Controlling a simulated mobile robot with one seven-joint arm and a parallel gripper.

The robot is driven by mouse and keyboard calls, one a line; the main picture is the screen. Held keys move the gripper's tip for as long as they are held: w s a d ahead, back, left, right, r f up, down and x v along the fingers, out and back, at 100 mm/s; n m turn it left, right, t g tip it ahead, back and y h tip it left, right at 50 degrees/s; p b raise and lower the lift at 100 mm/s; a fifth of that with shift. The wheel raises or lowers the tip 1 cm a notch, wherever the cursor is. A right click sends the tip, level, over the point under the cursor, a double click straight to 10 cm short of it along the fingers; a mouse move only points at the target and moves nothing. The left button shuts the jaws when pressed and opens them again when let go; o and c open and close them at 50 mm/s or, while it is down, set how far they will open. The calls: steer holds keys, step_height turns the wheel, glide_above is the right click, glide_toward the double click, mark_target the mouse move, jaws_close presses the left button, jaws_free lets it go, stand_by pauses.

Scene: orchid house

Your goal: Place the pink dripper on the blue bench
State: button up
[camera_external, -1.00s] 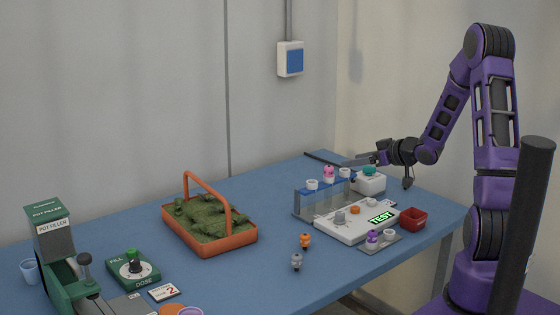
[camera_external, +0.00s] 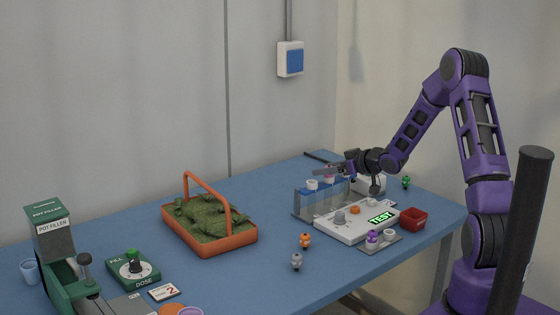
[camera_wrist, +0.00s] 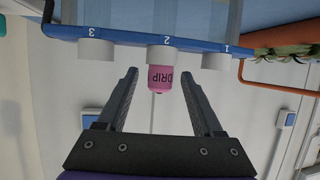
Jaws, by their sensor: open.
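The pink dripper (camera_wrist: 160,78), marked DRIP, stands in position 2 of the blue-topped rack (camera_wrist: 130,46). In the external view the rack (camera_external: 305,203) is on the blue bench (camera_external: 270,285), and my gripper partly covers the dripper. My gripper (camera_wrist: 159,74) is open. In the wrist view its two fingertips lie left and right of the dripper with gaps on both sides; I cannot tell whether they reach its depth. In the external view my gripper (camera_external: 322,172) is just above the rack, coming from the right.
A white device (camera_external: 350,226) reading TEST stands before the rack. A red bin (camera_external: 413,219), a green dripper (camera_external: 406,182), an orange dripper (camera_external: 305,241) and a grey dripper (camera_external: 297,261) are nearby. An orange basket (camera_external: 240,245) stands left. Bench between basket and rack is clear.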

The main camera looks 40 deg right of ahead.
jaws_close()
steer(key=shift+r, duration=0.1)
stand_by(0.3)
step_height(320, 180, up, 10)
steer(key=p, duration=0.2)
steer(key=shift+p, duration=0.3)
steer(key=w+a+f+b, duration=0.2)
steer(key=w+a+f, duration=0.2)
steer(key=w+a, duration=0.45)
steer(key=w+a+f+b, duration=0.2)
steer(key=w+a+f, duration=0.4)
steer(key=a, duration=0.4)
steer(key=f, duration=0.1)
steer(key=a+f, duration=0.1)
steer(key=f, duration=0.3)
steer(key=shift+w+a+b, duration=0.25)
steer(key=shift+w+b, duration=0.05)
steer(key=shift+w, duration=0.1)
steer(key=shift+f, duration=2)
